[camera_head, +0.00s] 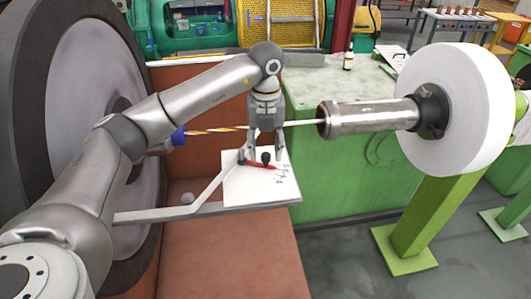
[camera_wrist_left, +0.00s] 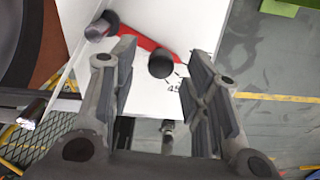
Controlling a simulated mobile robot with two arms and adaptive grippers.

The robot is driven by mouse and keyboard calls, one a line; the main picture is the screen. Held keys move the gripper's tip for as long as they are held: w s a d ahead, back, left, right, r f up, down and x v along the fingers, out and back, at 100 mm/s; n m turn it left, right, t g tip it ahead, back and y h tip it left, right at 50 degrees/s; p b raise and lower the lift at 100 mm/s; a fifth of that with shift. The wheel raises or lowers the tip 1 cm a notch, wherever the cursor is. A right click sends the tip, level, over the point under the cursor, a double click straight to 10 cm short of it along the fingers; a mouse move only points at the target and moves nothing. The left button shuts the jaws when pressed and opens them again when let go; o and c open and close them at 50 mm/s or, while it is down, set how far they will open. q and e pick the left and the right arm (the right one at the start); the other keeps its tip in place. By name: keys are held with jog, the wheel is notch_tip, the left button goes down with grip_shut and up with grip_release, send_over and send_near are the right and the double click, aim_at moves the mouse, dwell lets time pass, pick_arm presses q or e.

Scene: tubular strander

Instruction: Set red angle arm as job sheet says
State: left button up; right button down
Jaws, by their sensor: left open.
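The red angle arm (camera_head: 259,165) lies across a white board (camera_head: 243,190) that carries black scale marks. In the left wrist view the red arm (camera_wrist_left: 141,43) runs from a dark pivot at upper left, and a black knob (camera_wrist_left: 161,64) stands near its other end. A "45" is partly readable beside the knob. My left gripper (camera_head: 264,153) points down over the board. Its fingers (camera_wrist_left: 158,62) are open on either side of the knob, with a gap on both sides. My right gripper is out of view.
A striped rod (camera_head: 215,130) passes just behind my left gripper toward a metal tube (camera_head: 370,116) and white reel (camera_head: 457,108). A large grey disc (camera_head: 92,95) stands at left. A bottle (camera_head: 348,61) and paper (camera_head: 391,55) are on the green cabinet (camera_head: 318,86).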

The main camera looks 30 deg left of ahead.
aim_at(266, 154)
pick_arm(q)
jog(key=shift+f+p, duration=0.3)
jog(key=shift+f, duration=1.4)
grip_shut()
